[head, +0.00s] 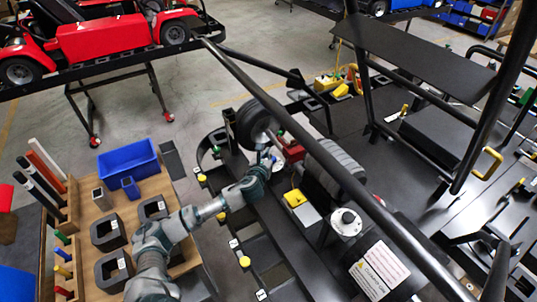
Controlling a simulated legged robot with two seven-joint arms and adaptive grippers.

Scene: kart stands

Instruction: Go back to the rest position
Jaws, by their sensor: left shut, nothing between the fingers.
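My left arm comes in from the lower left and reaches over the dark kart stand frame. My left gripper (268,156) is small in the picture, at the inner side of the frame near a black wheel (257,124). It is shut with nothing seen between the fingers. Whether it touches the parts around it cannot be told. My right gripper is out of view.
A wooden board (183,183) at left holds a blue bin (128,160) and black square holders (108,232). Black bars of the kart frame (300,125) cross the middle and right. A red kart (105,37) stands at upper left. Grey floor (215,85) lies open between.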

